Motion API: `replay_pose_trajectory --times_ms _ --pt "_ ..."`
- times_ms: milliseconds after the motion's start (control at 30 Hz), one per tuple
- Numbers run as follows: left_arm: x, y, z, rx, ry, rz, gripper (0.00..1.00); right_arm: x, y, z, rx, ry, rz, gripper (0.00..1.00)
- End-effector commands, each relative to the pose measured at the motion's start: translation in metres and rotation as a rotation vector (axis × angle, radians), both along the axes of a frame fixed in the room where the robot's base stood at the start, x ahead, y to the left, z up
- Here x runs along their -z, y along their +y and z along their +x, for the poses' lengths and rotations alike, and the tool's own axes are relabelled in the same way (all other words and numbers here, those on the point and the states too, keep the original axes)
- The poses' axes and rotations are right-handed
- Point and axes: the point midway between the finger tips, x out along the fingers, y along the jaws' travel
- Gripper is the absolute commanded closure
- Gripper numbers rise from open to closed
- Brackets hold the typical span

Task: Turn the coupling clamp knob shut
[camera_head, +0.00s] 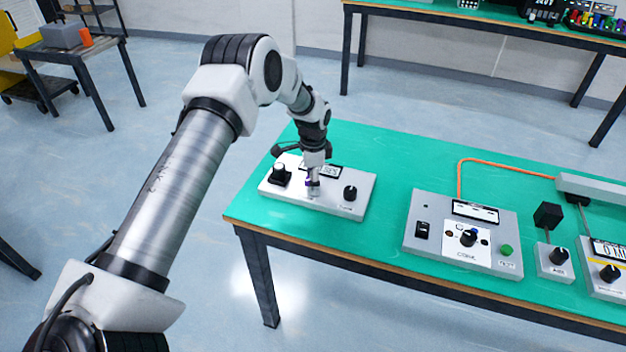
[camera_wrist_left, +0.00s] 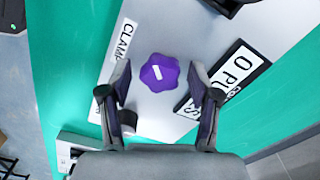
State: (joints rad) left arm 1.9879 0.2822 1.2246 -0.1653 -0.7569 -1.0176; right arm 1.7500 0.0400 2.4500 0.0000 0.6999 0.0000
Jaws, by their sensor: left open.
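The purple lobed clamp knob (camera_wrist_left: 159,73), with a short white mark on its top, sits on a pale box beside a "CLAMP" label (camera_wrist_left: 124,42). The box (camera_head: 328,208) stands at the left end of the green table. My left gripper (camera_head: 313,190) points down over the box, and its fingers hide most of the knob in the head view. In the left wrist view my left gripper (camera_wrist_left: 160,80) is open, with one finger on each side of the knob and a visible gap to each. My right gripper is not in view.
The same box carries a black knob (camera_head: 350,192) on its right and a black part (camera_head: 280,175) on its left. A control box (camera_head: 427,240) and a small knob box (camera_head: 553,266) stand farther right. Bare green table (camera_head: 385,195) lies between the boxes.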

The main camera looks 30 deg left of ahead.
Motion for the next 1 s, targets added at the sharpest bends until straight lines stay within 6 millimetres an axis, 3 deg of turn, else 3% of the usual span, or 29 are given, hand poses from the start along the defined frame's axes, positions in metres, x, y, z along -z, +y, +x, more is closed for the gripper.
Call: replay_pose_trajectory --times_ms 167,400,533,700,1000 --pt "-0.024 0.000 0.001 0.000 -0.004 0.000 0.38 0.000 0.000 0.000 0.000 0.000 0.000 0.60" --pt "-0.085 0.000 0.001 0.000 -0.004 0.000 0.38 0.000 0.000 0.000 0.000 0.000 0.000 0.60" --pt "-0.108 0.000 0.001 0.000 -0.001 0.000 0.38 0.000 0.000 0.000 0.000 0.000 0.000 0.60" --pt "-0.119 0.000 0.000 0.001 0.001 0.000 0.38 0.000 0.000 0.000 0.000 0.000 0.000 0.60" --pt "-0.119 0.000 0.000 0.000 0.001 0.000 0.38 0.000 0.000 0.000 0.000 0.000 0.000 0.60"
